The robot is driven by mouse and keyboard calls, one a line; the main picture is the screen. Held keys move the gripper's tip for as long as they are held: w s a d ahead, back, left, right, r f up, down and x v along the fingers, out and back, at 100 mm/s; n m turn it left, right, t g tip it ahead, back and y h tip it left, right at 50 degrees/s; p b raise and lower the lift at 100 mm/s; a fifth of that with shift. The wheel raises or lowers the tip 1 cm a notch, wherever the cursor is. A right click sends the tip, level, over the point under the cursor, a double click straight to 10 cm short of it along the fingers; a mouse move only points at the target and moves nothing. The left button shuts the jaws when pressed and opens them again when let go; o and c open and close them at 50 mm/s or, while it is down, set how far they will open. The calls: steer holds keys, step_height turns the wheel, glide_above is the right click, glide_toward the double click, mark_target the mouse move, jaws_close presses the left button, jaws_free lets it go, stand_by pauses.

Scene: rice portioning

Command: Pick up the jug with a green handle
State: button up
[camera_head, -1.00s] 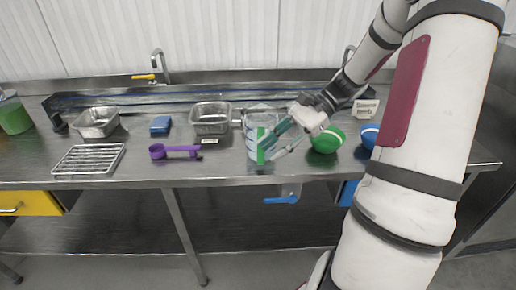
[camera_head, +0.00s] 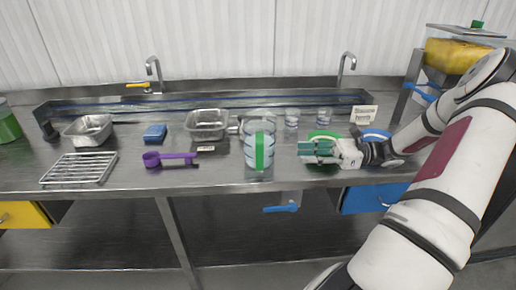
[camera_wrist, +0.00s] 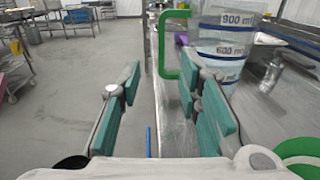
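The clear measuring jug (camera_head: 251,157) stands upright on the steel counter, its green handle (camera_head: 259,151) facing the front. In the wrist view the jug (camera_wrist: 222,48) shows blue volume marks, with its green handle (camera_wrist: 164,48) just beyond the right finger. My gripper (camera_head: 302,151) is to the right of the jug, level and pointing left towards it, with a gap between. In the wrist view my gripper (camera_wrist: 160,78) is open, teal pads wide apart, with nothing between them.
A green bowl (camera_head: 323,134) is right behind my gripper, and a blue bowl (camera_head: 376,133) is by my wrist. Clear cups (camera_head: 292,118) stand behind. A purple scoop (camera_head: 172,160), metal pan (camera_head: 208,123) and wire rack (camera_head: 80,168) lie left. The counter's front edge is close.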

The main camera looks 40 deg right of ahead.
mark_target(259, 171)
steer(key=x, duration=0.7)
steer(key=shift+w+a, duration=0.25)
steer(key=shift+x, duration=2.9)
steer(key=shift+w+d+f, duration=0.1)
steer(key=shift+f, duration=0.05)
steer(key=shift+c, duration=0.3)
jaws_close()
